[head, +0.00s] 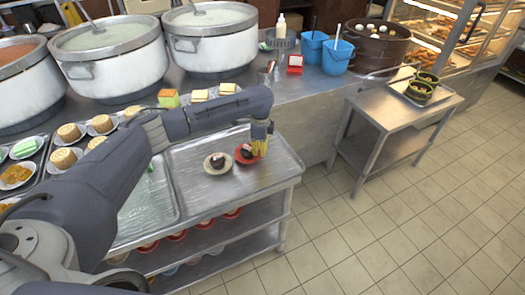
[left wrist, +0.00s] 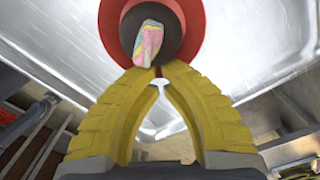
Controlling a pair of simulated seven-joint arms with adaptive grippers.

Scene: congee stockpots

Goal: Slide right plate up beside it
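My left gripper (head: 257,153) points down at the red plate's right side. In the left wrist view, its yellow fingertips (left wrist: 158,71) come together over the rim of the red plate (left wrist: 188,24), just short of the pastel-striped piece (left wrist: 149,42). Whether they pinch the rim is unclear. My right gripper is out of view.
The metal table (head: 197,191) ends just right of the plates. Large stockpots (head: 210,50) stand behind. Plates of rolls and cakes (head: 66,158) crowd the left. A side table (head: 390,110) with steamer baskets stands to the right, across a floor gap.

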